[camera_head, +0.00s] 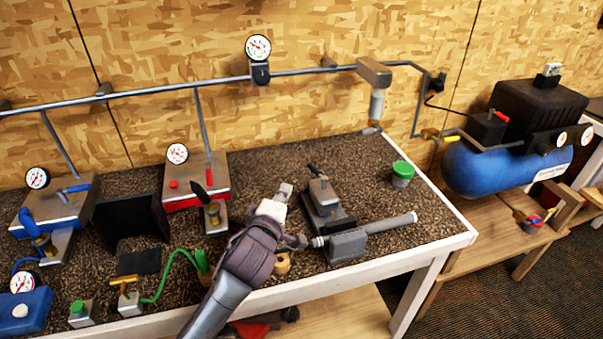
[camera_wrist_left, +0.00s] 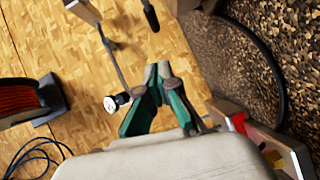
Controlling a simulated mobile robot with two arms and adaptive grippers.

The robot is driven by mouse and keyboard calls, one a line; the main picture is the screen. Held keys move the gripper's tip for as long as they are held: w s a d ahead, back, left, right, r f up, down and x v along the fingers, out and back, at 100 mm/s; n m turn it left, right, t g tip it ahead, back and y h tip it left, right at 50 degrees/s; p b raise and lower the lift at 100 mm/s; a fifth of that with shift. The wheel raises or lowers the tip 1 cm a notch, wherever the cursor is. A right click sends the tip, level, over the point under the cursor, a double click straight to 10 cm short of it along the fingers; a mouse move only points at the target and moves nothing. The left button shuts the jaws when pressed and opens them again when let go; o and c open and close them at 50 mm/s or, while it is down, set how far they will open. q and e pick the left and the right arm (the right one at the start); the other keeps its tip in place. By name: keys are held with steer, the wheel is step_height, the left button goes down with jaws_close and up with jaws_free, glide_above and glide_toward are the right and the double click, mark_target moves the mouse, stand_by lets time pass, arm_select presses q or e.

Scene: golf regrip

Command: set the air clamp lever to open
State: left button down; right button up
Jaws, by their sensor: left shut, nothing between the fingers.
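A grey metal block on a black base, which looks like the air clamp (camera_head: 325,198), stands on the bench. A short black lever (camera_head: 313,170) on its top tilts up and to the left. A grey jaw block (camera_head: 347,245) with a grey tube (camera_head: 392,226) lies in front of it. My left gripper (camera_head: 286,188) is just left of the clamp, shut and empty, apart from the lever in the picture. Its green fingers meet at the tips in the left wrist view (camera_wrist_left: 158,70). Whether the lever shows in the wrist view is unclear. My right gripper is out of view.
A red-based unit (camera_head: 184,201) with a black-handled valve (camera_head: 214,217) stands left of my gripper. A green-lidded jar (camera_head: 402,174) stands at the back right. A yellow-handled valve (camera_head: 129,296) with a green hose is at the front left. Bench room is clear behind the clamp.

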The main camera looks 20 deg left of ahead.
mark_target(317, 176)
arm_select(q)
steer(key=w, duration=0.3)
steer(key=w+d+f+p, duration=0.1)
steer(key=w, duration=0.2)
steer(key=w+d+p, duration=0.1)
steer(key=w, duration=0.2)
steer(key=shift+w+d+f, duration=0.1)
steer(key=shift+w+f, duration=0.25)
steer(key=shift+f, duration=0.05)
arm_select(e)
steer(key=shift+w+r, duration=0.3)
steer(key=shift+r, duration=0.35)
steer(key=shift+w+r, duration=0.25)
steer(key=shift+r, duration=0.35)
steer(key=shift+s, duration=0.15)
